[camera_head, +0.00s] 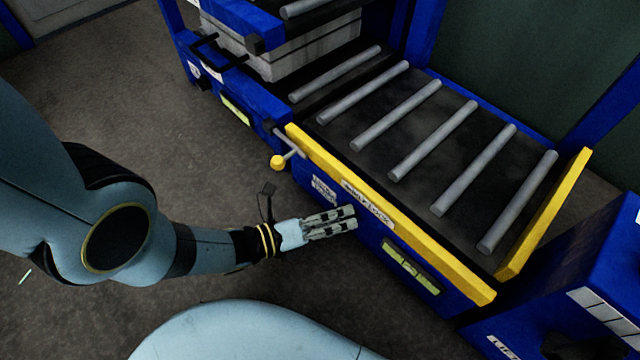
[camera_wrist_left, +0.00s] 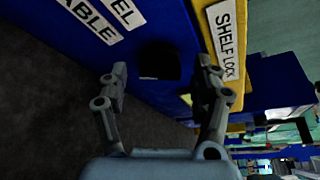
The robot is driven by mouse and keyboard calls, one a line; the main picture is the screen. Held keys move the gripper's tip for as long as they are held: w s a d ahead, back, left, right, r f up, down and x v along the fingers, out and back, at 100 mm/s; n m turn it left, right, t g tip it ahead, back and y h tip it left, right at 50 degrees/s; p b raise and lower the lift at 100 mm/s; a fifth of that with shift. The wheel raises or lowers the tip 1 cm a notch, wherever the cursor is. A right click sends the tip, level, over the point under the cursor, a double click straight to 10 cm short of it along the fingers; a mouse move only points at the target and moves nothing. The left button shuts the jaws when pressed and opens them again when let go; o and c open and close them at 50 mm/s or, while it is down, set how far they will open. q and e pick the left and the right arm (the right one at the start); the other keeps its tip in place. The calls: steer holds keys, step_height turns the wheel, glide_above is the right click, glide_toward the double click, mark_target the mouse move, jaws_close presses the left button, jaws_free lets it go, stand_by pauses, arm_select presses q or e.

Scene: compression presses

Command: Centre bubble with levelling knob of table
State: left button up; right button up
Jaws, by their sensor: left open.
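My left gripper (camera_head: 345,218) is open in front of the blue front face of the roller table (camera_head: 465,305). In the left wrist view its two fingers (camera_wrist_left: 162,88) stand apart, with a dark round shape (camera_wrist_left: 160,62), apparently the levelling knob, beyond and between them. No contact shows. The knob is not visible in the head view, where the gripper covers that area. A label reading "...EL ...ABLE" (camera_wrist_left: 100,18) is beside it. A yellow-green level vial (camera_head: 411,266) is on the table front, right of the gripper; its bubble is too small to place. My right gripper is not in view.
A yellow rail (camera_head: 440,262) with a "SHELF LOCK" label (camera_wrist_left: 226,45) runs above the gripper. A yellow-ball lever (camera_head: 278,162) sticks out to the left. Another vial (camera_head: 235,110) is on the press front. A blue unit (camera_head: 560,290) stands at right. Floor before the table is clear.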

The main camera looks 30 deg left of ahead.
arm_select(q)
steer(key=v, duration=1.2)
